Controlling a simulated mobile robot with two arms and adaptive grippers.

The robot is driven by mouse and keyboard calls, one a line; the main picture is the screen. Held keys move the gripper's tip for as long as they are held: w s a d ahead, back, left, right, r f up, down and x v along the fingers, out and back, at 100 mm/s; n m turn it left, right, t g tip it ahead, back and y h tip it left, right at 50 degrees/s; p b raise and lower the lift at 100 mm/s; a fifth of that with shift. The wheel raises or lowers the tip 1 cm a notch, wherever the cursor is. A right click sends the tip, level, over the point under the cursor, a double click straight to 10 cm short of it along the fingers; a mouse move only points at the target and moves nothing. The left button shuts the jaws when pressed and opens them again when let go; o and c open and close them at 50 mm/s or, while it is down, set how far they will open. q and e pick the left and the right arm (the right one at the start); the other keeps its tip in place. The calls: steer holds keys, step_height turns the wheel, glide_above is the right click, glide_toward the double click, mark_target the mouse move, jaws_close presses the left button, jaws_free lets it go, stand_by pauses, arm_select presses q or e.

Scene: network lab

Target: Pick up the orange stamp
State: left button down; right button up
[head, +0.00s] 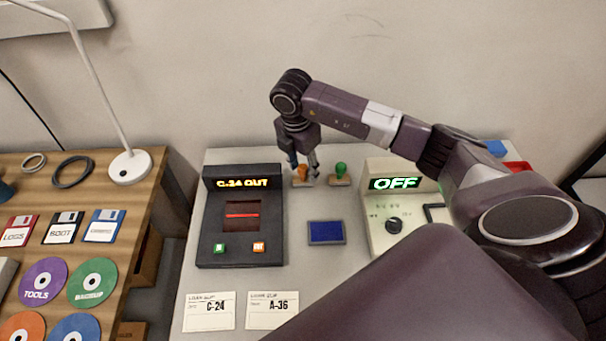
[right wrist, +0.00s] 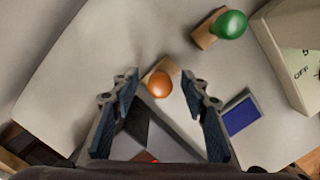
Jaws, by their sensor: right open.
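The orange stamp (head: 303,173) stands on the light table behind the dark display box, with an orange round knob on a wooden base. In the right wrist view the orange stamp (right wrist: 160,84) lies between and just beyond the fingertips. My right gripper (head: 303,160) points down over it, partly hiding it in the head view. In the right wrist view my right gripper (right wrist: 165,88) is open, its two fingers on either side of the knob, with nothing held. Whether a finger touches the stamp I cannot tell. My left gripper is not in view.
A green stamp (head: 340,173) stands close to the right of the orange one. The dark box (head: 242,215) reads "C-24 OUT". A blue pad (head: 326,232) lies in front, and a pale box (head: 380,212) reads "OFF". Two paper slips (head: 209,311) lie at the front.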

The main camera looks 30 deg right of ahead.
mark_target(302, 166)
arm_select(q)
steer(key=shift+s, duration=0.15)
arm_select(e)
jaws_close()
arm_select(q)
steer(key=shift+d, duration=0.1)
